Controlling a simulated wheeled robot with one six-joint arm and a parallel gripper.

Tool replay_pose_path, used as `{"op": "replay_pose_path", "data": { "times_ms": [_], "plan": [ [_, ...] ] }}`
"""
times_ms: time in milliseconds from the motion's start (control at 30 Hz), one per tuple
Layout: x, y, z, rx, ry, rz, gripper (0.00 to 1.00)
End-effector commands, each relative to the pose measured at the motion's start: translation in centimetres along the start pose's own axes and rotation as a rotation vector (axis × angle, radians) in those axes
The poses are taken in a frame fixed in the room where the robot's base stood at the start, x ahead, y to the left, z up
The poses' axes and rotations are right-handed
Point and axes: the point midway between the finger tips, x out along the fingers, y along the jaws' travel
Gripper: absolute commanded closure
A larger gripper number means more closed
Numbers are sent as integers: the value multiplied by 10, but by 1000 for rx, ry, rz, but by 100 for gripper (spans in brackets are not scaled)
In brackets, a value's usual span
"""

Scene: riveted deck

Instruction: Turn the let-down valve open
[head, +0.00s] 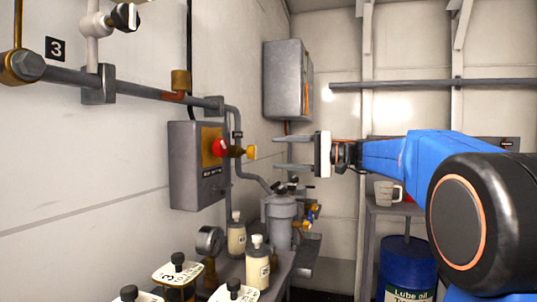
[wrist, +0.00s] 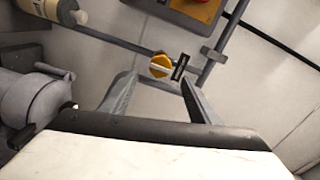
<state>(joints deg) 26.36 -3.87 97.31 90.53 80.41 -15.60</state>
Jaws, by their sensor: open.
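In the wrist view the knob shows between and just beyond the fingertips (wrist: 158,80).
A grey box (head: 190,180) with a red button (head: 219,147) stands close by the valve. Below are a grey canister (head: 281,222), cream bottles (head: 258,262) and a round gauge (head: 210,241). A mug (head: 385,193) and a blue drum (head: 405,265) are at right.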

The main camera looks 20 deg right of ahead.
Motion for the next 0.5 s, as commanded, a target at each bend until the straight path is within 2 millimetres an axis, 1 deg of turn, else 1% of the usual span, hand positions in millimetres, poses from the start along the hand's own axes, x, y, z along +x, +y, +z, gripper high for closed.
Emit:
{"op": "replay_pose_path", "data": {
  "times_ms": [33,300,500],
  "plan": [
    [-9,0,-1,0,4,1,45],
    [-51,0,0,0,3,1,45],
    [-72,1,0,0,2,1,45]
  ]
}}
